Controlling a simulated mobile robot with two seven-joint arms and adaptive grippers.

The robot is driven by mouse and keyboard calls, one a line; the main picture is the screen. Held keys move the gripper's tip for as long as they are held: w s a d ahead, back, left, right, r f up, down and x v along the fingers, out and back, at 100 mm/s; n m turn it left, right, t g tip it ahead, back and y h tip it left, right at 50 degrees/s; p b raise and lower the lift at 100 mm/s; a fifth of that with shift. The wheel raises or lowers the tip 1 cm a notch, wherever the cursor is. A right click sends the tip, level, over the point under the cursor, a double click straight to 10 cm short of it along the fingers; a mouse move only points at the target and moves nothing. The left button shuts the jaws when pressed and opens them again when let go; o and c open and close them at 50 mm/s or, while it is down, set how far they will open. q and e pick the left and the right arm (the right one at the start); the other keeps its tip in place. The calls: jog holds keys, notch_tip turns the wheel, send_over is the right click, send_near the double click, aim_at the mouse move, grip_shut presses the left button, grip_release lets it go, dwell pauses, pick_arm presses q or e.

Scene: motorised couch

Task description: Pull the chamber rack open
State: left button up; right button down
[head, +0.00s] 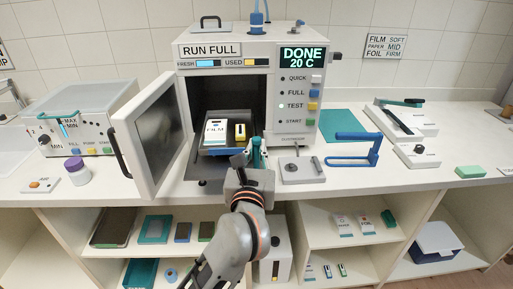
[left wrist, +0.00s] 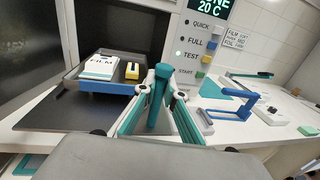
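The chamber (head: 242,50) has its door (head: 150,135) swung open to the left. Inside, near the opening, is the rack with its blue front edge (head: 222,151), also in the left wrist view (left wrist: 106,88). It bears a white FILM pack (head: 215,131) and a yellow piece (head: 240,132). My left gripper (head: 256,158) is at the rack's right front. In the left wrist view, a teal upright handle (left wrist: 158,88) stands between its teal-padded fingers (left wrist: 160,100). I cannot tell whether they press on it. My right gripper is out of view.
A grey fixture (head: 302,170) and a blue-handled frame (head: 352,148) stand right of the chamber. A white machine (head: 85,110) and a purple-capped jar (head: 76,170) stand left of the open door.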

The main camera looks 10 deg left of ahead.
pick_arm(q)
jog(key=o, duration=0.4)
jog(key=shift+o, duration=0.2)
jog(key=s+d, duration=0.1)
jog(key=s, duration=0.6)
jog(key=shift+s, duration=0.25)
